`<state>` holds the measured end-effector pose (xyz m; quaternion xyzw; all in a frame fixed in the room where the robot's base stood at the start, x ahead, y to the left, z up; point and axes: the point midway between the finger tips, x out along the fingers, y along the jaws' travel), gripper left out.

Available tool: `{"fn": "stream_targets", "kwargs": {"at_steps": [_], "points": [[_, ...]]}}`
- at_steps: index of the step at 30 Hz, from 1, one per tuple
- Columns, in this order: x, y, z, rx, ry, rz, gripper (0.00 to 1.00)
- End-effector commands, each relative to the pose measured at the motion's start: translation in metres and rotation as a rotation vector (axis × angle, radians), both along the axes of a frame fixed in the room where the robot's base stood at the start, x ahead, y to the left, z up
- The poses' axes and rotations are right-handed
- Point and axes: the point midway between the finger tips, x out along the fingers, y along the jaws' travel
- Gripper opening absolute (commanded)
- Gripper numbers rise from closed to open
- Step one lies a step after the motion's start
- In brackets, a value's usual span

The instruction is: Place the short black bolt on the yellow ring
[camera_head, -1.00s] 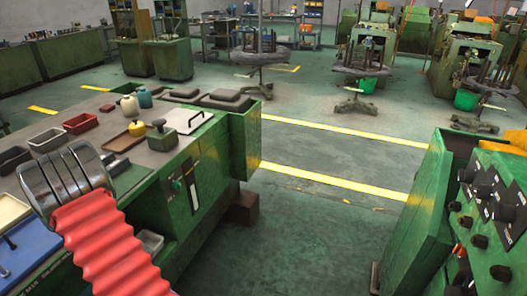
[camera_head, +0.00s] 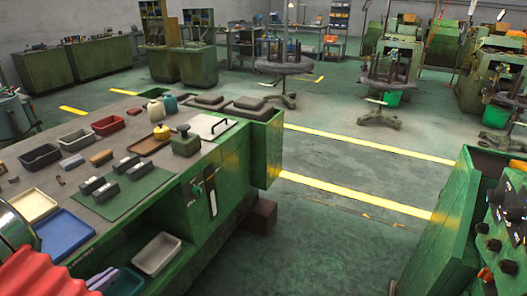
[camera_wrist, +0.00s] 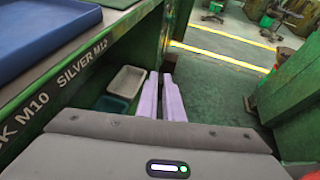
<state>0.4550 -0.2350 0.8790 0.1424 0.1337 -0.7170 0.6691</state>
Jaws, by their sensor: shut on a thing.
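My gripper (camera_wrist: 161,97) shows in the wrist view as two pale lilac fingers, close together with a narrow gap. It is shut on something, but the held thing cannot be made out. The fingers are over the floor, beyond the front of the green bench. I cannot make out the short black bolt in either view. No yellow ring can be made out either.
The green bench (camera_head: 215,160) holds a blue tray (camera_head: 66,236), a cream tray (camera_head: 33,206), red bin (camera_head: 108,124), and dark blocks on a green mat (camera_head: 140,190). A grey tray (camera_head: 156,254) is on its lower shelf.

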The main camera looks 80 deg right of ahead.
Motion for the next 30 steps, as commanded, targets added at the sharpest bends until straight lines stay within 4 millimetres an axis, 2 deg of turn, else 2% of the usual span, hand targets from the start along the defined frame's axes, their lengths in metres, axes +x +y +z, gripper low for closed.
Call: {"fn": "stream_targets", "kwargs": {"at_steps": [1, 3, 9, 15, 18, 21, 24, 30], "points": [[0.014, 0.017, -0.001, 0.0, 0.001, 0.081, 0.0], [0.032, 0.038, -0.003, 0.0, 0.002, 0.18, 0.0], [0.069, 0.107, -0.013, 0.001, 0.003, 0.429, 0.0], [0.088, 0.178, -0.025, 0.001, 0.001, 0.622, 0.0], [0.09, 0.206, -0.03, 0.0, 0.003, 0.685, 0.0], [0.09, 0.225, -0.034, 0.001, 0.0, 0.722, 0.0], [0.09, 0.233, -0.035, 0.001, -0.001, 0.739, 0.0], [0.09, 0.234, -0.035, 0.0, -0.001, 0.741, 0.0]]}}
